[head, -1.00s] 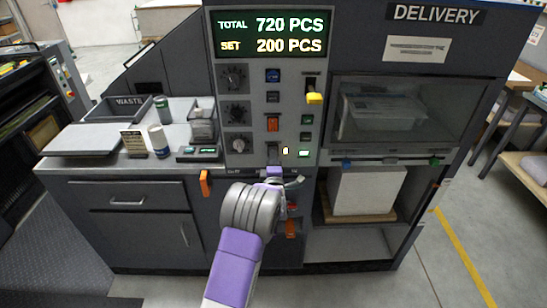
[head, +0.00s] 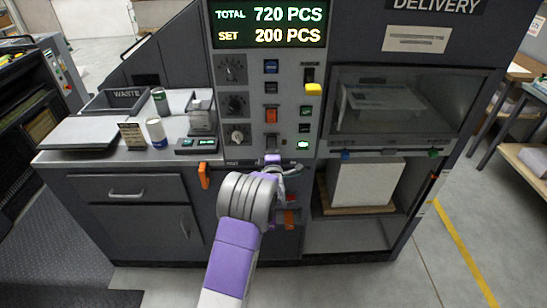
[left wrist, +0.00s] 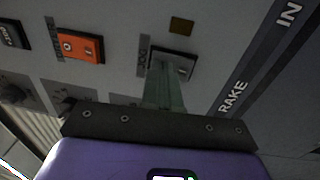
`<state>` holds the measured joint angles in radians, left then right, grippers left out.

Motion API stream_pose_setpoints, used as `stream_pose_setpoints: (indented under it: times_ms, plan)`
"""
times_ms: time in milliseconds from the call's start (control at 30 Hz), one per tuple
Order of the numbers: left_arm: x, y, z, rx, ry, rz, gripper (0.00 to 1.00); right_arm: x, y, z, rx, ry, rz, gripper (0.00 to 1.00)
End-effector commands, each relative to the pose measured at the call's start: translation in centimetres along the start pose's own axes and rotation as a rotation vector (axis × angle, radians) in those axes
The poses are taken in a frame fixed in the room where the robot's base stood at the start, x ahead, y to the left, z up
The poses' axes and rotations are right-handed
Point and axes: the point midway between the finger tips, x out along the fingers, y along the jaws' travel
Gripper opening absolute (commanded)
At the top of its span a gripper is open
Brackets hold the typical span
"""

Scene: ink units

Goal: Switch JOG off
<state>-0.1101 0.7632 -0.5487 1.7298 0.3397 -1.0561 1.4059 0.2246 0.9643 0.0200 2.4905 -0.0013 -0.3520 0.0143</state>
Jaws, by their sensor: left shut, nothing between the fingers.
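The JOG switch (left wrist: 178,64) is a grey rocker in a dark frame, with its JOG label beside it in the left wrist view. In the head view the switch (head: 271,141) is low on the panel, below an orange switch. My left gripper (left wrist: 164,72) is shut and empty, its fingertips at the rocker and covering part of it. I cannot tell whether they touch or how the rocker is tipped. In the head view my left gripper (head: 271,159) is just below the switch. A small square amber lamp (left wrist: 181,25) beside the switch looks unlit. My right gripper is out of view.
The orange rocker (left wrist: 78,46) is close by on the panel. Knobs (head: 236,104) are to its left, and a yellow-tipped lever (head: 313,89) and a lit green indicator (head: 303,144) to its right. An orange handle (head: 204,175) sticks out below the counter.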

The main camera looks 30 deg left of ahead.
Motion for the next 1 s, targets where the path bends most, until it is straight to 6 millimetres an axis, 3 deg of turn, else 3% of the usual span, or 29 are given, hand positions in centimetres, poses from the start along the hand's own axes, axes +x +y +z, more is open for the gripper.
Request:
stream_pose_setpoints:
  times_ms: [200, 600, 800, 1000]
  plan:
    - [-3.2, 0.7, 2.1, -0.009, -0.023, 0.003, 0.00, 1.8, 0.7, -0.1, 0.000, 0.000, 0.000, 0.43]
    - [-10.3, 2.5, 1.8, -0.004, -0.021, 0.000, 0.00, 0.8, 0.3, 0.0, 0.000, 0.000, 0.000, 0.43]
    - [-12.2, 2.8, 1.7, -0.004, -0.020, 0.002, 0.00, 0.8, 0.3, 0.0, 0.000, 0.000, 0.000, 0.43]
    - [-12.6, 2.9, 1.7, -0.004, -0.020, 0.002, 0.00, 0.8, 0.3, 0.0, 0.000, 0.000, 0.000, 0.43]
